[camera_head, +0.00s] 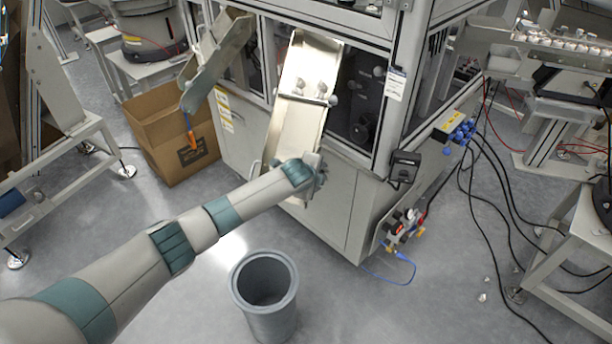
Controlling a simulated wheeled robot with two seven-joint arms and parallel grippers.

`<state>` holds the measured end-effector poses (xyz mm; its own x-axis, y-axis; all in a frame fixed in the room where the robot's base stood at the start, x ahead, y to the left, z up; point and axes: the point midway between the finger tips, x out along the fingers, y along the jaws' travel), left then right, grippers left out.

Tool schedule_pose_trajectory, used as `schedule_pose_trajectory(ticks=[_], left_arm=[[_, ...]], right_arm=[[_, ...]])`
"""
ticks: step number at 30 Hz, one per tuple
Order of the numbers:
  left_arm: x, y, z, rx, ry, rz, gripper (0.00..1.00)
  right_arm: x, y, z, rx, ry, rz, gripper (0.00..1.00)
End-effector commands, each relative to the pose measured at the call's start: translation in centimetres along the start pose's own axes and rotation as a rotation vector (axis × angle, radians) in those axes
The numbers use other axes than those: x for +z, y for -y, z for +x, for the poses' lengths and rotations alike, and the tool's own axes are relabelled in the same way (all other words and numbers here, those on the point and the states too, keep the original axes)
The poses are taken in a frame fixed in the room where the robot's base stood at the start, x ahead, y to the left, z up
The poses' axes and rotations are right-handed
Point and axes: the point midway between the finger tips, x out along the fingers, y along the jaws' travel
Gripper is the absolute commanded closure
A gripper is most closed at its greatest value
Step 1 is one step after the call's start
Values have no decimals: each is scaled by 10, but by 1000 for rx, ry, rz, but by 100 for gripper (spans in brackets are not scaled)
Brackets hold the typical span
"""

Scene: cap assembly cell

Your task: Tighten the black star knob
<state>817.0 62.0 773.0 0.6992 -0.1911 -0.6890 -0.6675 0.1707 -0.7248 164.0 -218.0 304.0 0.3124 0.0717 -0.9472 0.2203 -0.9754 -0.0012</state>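A pale metal chute (297,125) slopes down from the front of the machine. A small dark grey knob (333,100) sits at its right edge, about halfway down; it is too small to tell whether it is star-shaped. My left arm reaches in from the lower left. My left gripper (316,174) is at the lower end of the chute, below the knob and apart from it. Its fingers are small and partly hidden by the wrist, so I cannot see whether they are open or touch the chute. My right gripper is not in view.
A grey bin (265,292) stands on the floor below my arm. A cardboard box (172,140) stands under a second chute (214,62) at the left. A control box (404,166) juts from the machine's corner. Cables (487,200) trail over the floor at the right.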

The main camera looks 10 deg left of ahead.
Motion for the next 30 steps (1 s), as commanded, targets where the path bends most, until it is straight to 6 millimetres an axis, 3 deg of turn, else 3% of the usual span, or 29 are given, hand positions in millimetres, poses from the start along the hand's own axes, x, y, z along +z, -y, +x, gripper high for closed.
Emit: schedule_pose_trajectory(ticks=[11,30], left_arm=[[0,0,-48,-2,-1,1,51],[1,-1,-139,-1,0,1,51]], right_arm=[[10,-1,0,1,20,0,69],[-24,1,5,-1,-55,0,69]])
